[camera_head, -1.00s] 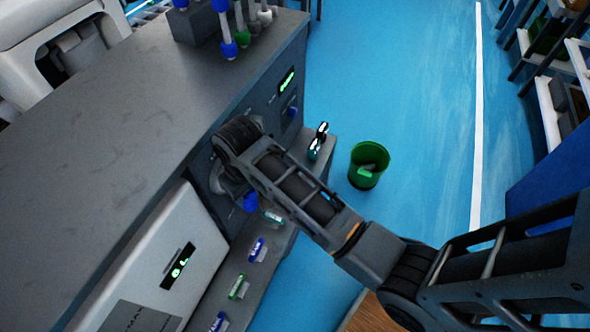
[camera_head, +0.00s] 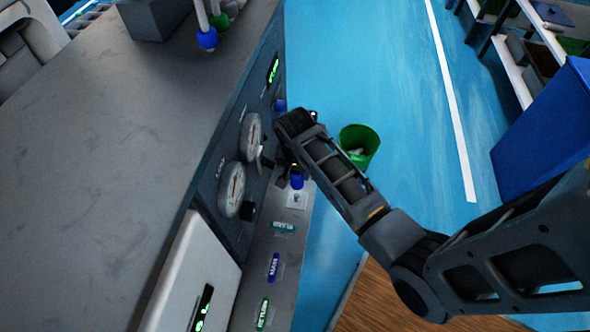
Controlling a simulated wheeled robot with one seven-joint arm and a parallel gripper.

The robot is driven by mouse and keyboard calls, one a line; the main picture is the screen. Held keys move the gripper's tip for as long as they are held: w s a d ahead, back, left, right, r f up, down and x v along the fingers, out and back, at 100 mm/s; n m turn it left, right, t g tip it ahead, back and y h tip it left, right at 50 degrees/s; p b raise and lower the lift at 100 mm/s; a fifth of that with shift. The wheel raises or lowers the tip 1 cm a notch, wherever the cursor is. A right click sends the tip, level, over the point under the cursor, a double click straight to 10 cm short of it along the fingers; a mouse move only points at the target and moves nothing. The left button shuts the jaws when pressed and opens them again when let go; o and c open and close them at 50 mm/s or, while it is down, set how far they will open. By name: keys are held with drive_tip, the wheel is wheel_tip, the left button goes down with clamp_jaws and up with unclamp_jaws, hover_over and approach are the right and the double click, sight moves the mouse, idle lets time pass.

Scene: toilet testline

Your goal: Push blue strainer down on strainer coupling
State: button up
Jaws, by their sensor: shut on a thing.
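The blue strainer (camera_head: 297,179) shows as a small blue piece below the end of my arm, at the right edge of the grey shelf. My gripper (camera_head: 291,168) is small, dark and mostly hidden behind my wrist. It is shut on the blue strainer. A small white square fitting (camera_head: 297,199) lies on the shelf just below the strainer in the picture. I cannot tell whether it is the strainer coupling, or whether the strainer touches anything beneath it.
Two round gauges (camera_head: 232,189) and knobs stand out from the panel left of my gripper. Coloured labels, including a blue one (camera_head: 273,267), lie along the shelf (camera_head: 291,240). A green bin (camera_head: 359,144) stands on the blue floor, which is open to the right.

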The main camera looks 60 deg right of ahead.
drive_tip(key=shift+f+b, duration=2.75)
drive_tip(key=shift+b, duration=0.15)
drive_tip(key=shift+a+r+p, duration=0.1)
drive_tip(key=shift+p, duration=0.75)
drive_tip(key=shift+f+b, duration=0.8)
drive_tip(key=shift+f, duration=0.95)
drive_tip(key=o, duration=1.2)
drive_tip(key=shift+s+a+r+p, duration=0.15)
drive_tip(key=shift+r+p, duration=0.2)
drive_tip(key=shift+r, duration=0.95)
drive_tip(key=shift+w+a+r+p, duration=0.15)
drive_tip(key=shift+r+p, duration=0.15)
drive_tip(key=shift+r, duration=0.95)
drive_tip(key=shift+s+a+r+p, duration=0.15)
drive_tip(key=shift+r+p, duration=0.2)
drive_tip(key=shift+r, duration=0.95)
